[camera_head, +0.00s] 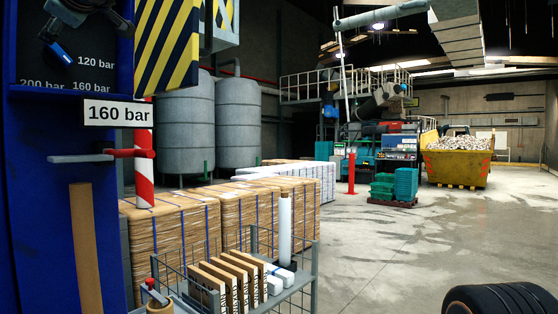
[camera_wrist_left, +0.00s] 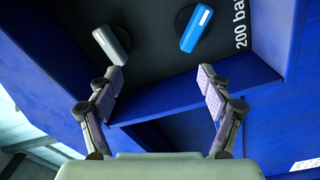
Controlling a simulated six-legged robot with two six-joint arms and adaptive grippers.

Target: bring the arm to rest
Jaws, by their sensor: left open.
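My left gripper (camera_wrist_left: 161,78) shows in the left wrist view. Its two fingers are wide apart with nothing between them. Beyond the fingertips is a dark panel with a blue handle (camera_wrist_left: 197,29) and a grey handle (camera_wrist_left: 112,44), framed by a blue housing (camera_wrist_left: 200,95). Neither handle lies between the fingers. "200 bar" is printed at the panel's right. In the head view the blue handle (camera_head: 60,52) shows at the upper left, above pressure labels.
A blue cabinet (camera_head: 40,200) fills the head view's left side, with a grey lever (camera_head: 80,158) sticking out. A wire cart (camera_head: 303,280) with several cartons (camera_head: 207,279) stands low in front. A black tyre (camera_head: 505,300) is at lower right. The middle floor (camera_head: 380,255) is clear.

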